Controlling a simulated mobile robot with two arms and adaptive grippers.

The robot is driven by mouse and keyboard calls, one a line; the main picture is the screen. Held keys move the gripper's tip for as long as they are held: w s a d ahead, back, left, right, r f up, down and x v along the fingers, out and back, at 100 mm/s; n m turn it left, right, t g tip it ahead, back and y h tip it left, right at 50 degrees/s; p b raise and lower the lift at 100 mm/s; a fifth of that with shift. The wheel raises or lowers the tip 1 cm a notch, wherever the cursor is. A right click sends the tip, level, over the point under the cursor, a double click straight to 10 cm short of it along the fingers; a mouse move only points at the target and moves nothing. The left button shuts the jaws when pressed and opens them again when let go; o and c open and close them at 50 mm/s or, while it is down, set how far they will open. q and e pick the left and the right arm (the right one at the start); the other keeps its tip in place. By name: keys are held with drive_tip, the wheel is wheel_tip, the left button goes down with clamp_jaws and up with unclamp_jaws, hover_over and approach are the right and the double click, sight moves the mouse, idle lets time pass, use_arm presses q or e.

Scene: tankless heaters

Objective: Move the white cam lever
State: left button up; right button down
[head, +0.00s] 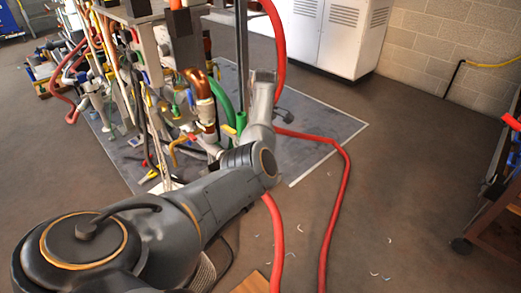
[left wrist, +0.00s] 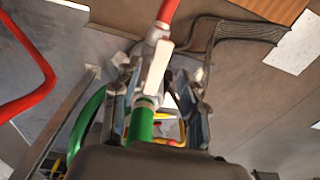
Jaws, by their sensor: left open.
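The white cam lever (left wrist: 157,68) shows in the left wrist view as a pale, slim bar. It stands on a grey coupling between a red hose (left wrist: 168,12) and a green hose end (left wrist: 140,124). My left gripper (left wrist: 157,90) is open, with one finger on each side of the lever and coupling. I cannot tell whether either finger touches them. In the head view my left arm reaches beside the pipe rack, and I cannot make out its fingers or the lever there. My right gripper is in neither view.
The rack of pipes and valves (head: 150,70) stands on a grey floor mat (head: 318,128). A red hose (head: 340,190) runs over the floor. White cabinets (head: 322,35) stand behind, and a cart (head: 495,215) is at the right. Floor between is mostly clear, with small scraps.

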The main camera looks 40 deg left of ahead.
use_arm(q)
wheel_tip(320, 180, up, 6)
drive_tip(key=shift+d, duration=0.2)
idle(0.5)
